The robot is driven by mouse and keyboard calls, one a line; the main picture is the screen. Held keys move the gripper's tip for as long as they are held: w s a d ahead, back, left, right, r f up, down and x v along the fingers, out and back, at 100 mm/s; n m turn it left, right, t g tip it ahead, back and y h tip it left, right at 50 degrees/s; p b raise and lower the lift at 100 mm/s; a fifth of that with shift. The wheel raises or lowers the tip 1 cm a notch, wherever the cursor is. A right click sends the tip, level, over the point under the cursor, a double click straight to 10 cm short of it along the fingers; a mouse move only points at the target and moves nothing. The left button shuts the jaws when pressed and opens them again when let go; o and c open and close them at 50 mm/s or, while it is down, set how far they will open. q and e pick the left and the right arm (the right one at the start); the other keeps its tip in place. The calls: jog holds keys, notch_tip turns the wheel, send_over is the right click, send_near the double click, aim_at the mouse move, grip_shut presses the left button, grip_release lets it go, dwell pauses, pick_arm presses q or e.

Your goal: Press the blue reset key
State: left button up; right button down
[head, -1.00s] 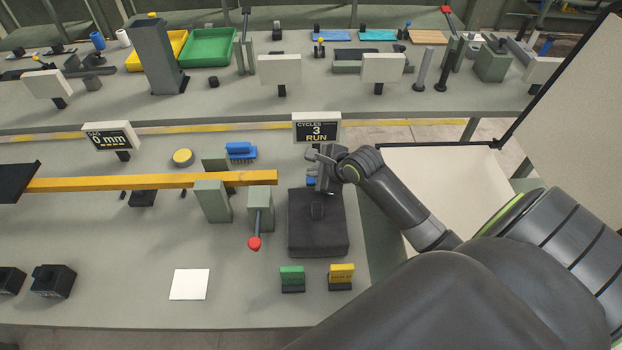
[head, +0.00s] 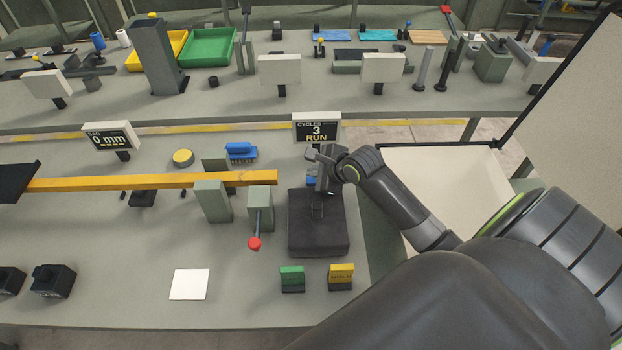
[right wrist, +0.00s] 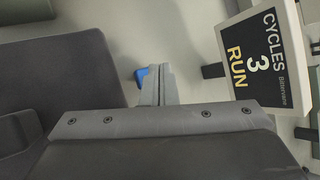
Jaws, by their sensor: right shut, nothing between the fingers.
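A small blue key (head: 311,182) shows just behind the dark block, partly hidden by my right gripper (head: 322,187) in the head view. In the right wrist view, a bit of blue key (right wrist: 140,77) shows right beside the tips of my right gripper (right wrist: 161,72). The right fingers are shut with nothing between them. I cannot tell whether they touch the key. The cycles display (head: 316,129) behind it reads 3 and RUN; it also shows in the right wrist view (right wrist: 262,60). My left gripper is not in view.
The dark block (head: 318,240) stands in front of the key. A red-knobbed lever (head: 254,243), a yellow beam (head: 150,182) and a blue brush-like piece (head: 240,152) are to the left. Green (head: 292,278) and yellow (head: 341,277) blocks stand near the front edge.

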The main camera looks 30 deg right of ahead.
jog(key=shift+f+p, duration=0.4)
jog(key=shift+p, duration=0.05)
jog(key=shift+f, duration=0.5)
dwell(0.6)
jog(key=shift+s+f, duration=0.35)
jog(key=shift+f, duration=0.1)
dwell(0.3)
jog(key=shift+w+r+p, duration=0.2)
jog(key=shift+r+p, duration=0.5)
jog(key=shift+p, duration=0.6)
jog(key=shift+r, duration=0.25)
